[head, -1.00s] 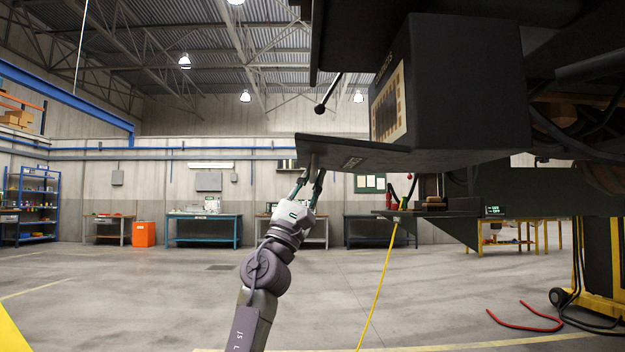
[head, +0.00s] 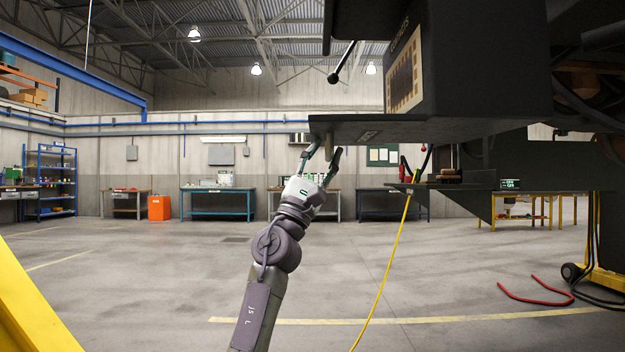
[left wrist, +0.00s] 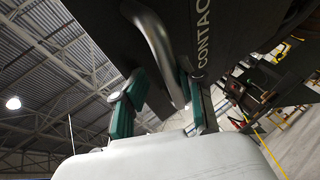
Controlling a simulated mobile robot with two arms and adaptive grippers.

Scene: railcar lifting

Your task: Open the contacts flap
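The contacts flap (head: 375,129) juts out about level from the bottom of a dark box (head: 490,70), whose front shows a pale contact panel (head: 405,72). A short handle (head: 328,146) hangs under the flap's outer end. My left gripper (head: 327,153) is below that end, its fingers spread on either side of the handle. In the left wrist view, the curved grey handle (left wrist: 158,45) runs between the spread green-padded fingers (left wrist: 160,88), with the lettered flap underside (left wrist: 235,25) above. I cannot tell whether a finger touches the handle. My right gripper is not in view.
A dark rod with a ball end (head: 333,78) hangs above the flap. A yellow cable (head: 385,270) drops from a ledge on the right. Red hose (head: 535,293) lies on the floor.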

